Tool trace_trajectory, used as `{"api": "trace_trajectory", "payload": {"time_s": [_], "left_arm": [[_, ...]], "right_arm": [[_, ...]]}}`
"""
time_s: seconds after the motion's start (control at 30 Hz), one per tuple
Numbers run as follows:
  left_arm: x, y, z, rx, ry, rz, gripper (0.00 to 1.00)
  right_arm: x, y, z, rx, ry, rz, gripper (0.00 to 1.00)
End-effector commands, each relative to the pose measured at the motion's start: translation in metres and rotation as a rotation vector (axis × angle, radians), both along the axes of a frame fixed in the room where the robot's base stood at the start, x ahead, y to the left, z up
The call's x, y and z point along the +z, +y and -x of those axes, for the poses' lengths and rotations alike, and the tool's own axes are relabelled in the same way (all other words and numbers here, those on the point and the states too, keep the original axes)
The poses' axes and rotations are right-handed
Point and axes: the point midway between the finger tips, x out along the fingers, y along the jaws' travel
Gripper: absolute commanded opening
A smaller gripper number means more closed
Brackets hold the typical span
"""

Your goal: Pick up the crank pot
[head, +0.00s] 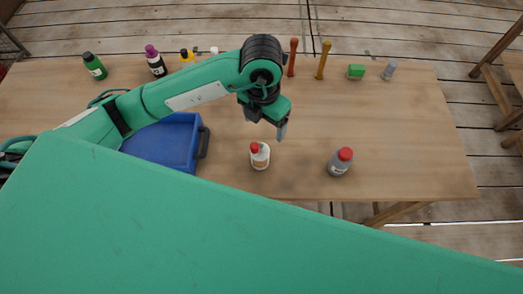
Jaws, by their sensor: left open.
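I cannot tell for sure which thing is the crank pot. A small white bottle with a red cap (260,156) stands upright near the table's front edge. A grey bottle with a red cap (340,161) stands to its right. My left gripper (281,132) is open and points down, above and just behind the white bottle in the picture, with nothing seen between its fingers. It appears apart from both bottles. My right gripper is not in view.
On the wooden table (400,130), a blue tray (165,143) lies partly under my left arm. Along the back stand a green bottle (94,66), a purple-capped black bottle (156,62), red (292,57) and yellow (323,60) pins, a green block (356,71) and a grey bottle (389,70).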

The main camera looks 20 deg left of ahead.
Motion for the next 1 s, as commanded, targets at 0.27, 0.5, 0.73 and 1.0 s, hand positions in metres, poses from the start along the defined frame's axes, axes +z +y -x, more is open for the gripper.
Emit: {"api": "trace_trajectory", "payload": {"time_s": [0.27, 0.5, 0.73, 1.0], "left_arm": [[-0.023, 0.007, -0.002, 0.013, -0.006, -0.035, 0.77], [-0.055, 0.007, -0.001, 0.012, -0.006, -0.034, 0.77], [-0.081, 0.007, -0.002, 0.012, -0.008, -0.034, 0.77], [-0.101, 0.012, -0.002, 0.013, -0.004, -0.036, 0.77]], "right_arm": [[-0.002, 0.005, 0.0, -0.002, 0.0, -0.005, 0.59], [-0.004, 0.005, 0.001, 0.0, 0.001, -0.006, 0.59], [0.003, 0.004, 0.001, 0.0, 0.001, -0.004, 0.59], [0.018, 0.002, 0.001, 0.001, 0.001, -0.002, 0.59]]}}
